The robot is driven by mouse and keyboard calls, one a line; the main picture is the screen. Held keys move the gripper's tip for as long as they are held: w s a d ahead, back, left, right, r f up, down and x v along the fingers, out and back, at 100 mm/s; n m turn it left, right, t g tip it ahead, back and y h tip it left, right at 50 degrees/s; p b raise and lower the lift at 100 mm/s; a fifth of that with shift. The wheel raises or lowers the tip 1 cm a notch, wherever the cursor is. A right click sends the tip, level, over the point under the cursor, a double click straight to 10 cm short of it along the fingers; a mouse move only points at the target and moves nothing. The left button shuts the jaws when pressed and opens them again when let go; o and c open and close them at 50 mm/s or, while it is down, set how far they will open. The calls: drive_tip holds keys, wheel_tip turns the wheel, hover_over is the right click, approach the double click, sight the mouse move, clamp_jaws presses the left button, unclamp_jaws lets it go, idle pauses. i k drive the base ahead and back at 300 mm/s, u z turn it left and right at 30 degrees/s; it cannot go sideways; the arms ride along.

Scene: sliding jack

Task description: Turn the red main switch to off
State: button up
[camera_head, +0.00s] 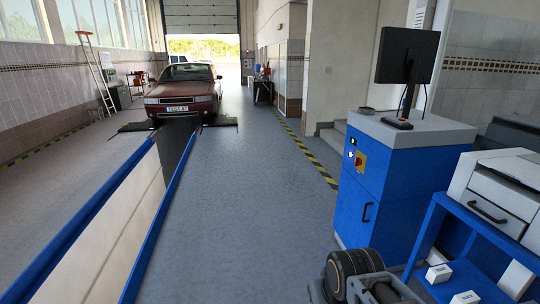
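The red main switch (359,159) is a small red knob on a yellow plate. It sits on the upper side face of a blue cabinet (370,198), right of centre in the head view. The knob is too small to read its turned position. A small white round part and a dark one sit just left of it on the same face. My gripper is not in view, and nothing is touching the switch.
A monitor (406,56) stands on the cabinet's grey top. A blue trolley with a white printer (497,190) is at the right. A pit with blue rails (152,250) runs along the left toward a red car (183,96). Open grey floor (255,190) lies between pit and cabinet.

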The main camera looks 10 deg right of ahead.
sight(358, 160)
drive_tip(key=z, duration=0.35)
drive_tip(key=i, duration=1.45)
drive_tip(key=u, duration=0.3)
drive_tip(key=i, duration=1.6)
drive_tip(key=z, duration=0.3)
